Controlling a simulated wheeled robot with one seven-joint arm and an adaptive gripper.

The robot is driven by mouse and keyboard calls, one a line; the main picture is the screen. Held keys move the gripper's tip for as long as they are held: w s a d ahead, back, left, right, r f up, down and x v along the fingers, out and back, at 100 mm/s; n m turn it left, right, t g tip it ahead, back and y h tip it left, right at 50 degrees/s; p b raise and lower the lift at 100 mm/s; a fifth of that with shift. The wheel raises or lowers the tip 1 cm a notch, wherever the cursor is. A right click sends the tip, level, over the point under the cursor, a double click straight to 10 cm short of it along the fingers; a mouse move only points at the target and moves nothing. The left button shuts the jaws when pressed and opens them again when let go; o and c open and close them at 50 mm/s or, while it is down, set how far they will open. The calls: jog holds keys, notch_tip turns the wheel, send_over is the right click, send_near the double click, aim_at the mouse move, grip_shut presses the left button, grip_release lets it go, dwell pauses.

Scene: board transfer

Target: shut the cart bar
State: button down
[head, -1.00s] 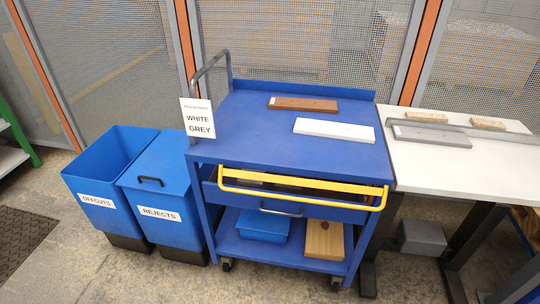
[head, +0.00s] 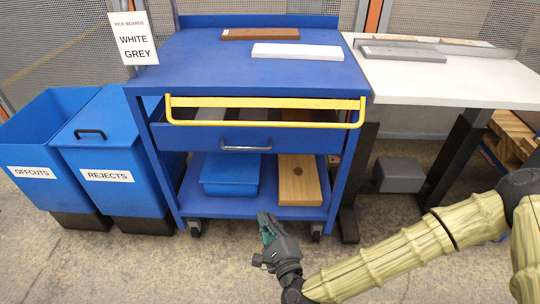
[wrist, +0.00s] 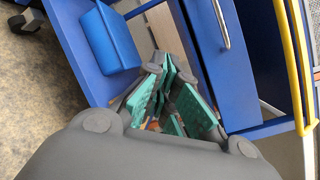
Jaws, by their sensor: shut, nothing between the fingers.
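The yellow cart bar (head: 264,124) runs across the front of the blue cart (head: 200,75), below its top edge and in front of an open-topped drawer (head: 175,137). The bar also shows at the right of the wrist view (wrist: 294,62). The drawer has a grey handle (head: 246,148), seen in the wrist view too (wrist: 221,22). My gripper (head: 266,222), dark with teal finger pads, is low in front of the cart's lower shelf, below the bar and apart from it. It is shut and empty. In the wrist view its fingers (wrist: 166,95) point toward the shelf and drawer front.
A brown board (head: 260,34) and a white board (head: 297,52) lie on the cart top. A blue box (head: 230,175) and a wooden block (head: 299,180) sit on the lower shelf. Blue bins stand left, including REJECTS (head: 120,190). A white table (head: 440,80) adjoins the right.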

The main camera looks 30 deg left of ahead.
jog(key=w+a+r+m+t+b, duration=0.2)
jog(key=w+r+m+t+b, duration=0.1)
jog(key=r, duration=0.3)
jog(key=w+a+r+m+t+h+b, duration=0.1)
jog(key=w+a+r+m+t+b, duration=0.2)
jog(key=w+r+m, duration=0.2)
jog(key=w+a+r+m+t+b, duration=0.2)
jog(key=w+r+m+t+b, duration=0.1)
jog(key=r+m, duration=0.3)
jog(key=shift+w+a+r+t+h+b, duration=0.2)
jog(key=shift+w, duration=0.25)
jog(key=shift+w+a+r+t+h+b, duration=0.15)
jog(key=shift+w+r+t+h, duration=0.05)
jog(key=shift+w, duration=0.2)
jog(key=shift+s+r+p, duration=0.15)
jog(key=shift+s+p, duration=0.05)
jog(key=shift+p, duration=0.25)
